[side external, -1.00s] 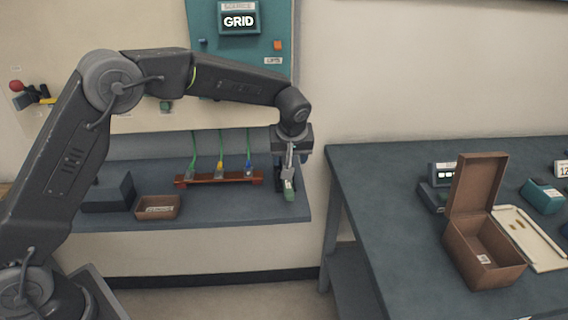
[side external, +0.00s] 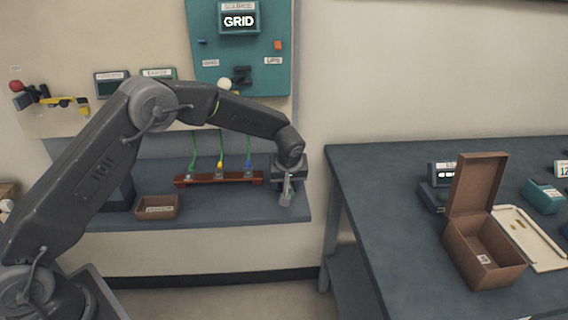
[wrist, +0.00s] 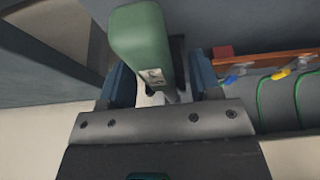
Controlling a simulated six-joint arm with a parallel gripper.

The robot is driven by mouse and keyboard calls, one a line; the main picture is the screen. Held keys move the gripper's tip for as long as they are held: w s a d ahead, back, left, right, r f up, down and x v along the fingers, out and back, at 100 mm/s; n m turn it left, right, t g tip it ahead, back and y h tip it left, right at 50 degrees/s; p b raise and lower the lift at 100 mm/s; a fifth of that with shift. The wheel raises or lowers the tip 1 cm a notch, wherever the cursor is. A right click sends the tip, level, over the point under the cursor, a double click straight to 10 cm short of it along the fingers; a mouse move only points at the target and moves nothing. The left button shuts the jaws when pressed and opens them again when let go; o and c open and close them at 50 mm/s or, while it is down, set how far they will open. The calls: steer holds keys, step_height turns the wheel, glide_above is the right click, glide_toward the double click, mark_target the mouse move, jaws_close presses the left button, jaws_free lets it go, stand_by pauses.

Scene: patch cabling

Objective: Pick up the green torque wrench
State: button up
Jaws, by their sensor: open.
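The green torque wrench (wrist: 143,45) shows in the wrist view as a thick green handle with a small pale label. It lies between the two fingers of my gripper (wrist: 162,78), which are apart on either side of it. I see no clear grip on it. In the side view my gripper (side external: 287,190) points down at the right end of the back bench, low over its top. There the wrench is mostly hidden by the gripper.
A reddish rack (side external: 220,179) with green cables and coloured plugs stands just left of my gripper. A brown tray (side external: 158,213) sits further left. At right, a separate table (side external: 375,190) holds an open brown box (side external: 505,270). A gap separates the two benches.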

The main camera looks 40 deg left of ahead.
jaws_close()
steer(key=shift+r, duration=0.1)
stand_by(0.3)
steer(key=shift+s+d+r, duration=0.1)
steer(key=shift+d+r, duration=0.05)
steer(key=shift+r, duration=0.25)
step_height(320, 180, up, 6)
steer(key=shift+r, duration=0.2)
steer(key=s+d, duration=1.4)
steer(key=shift+f, duration=0.1)
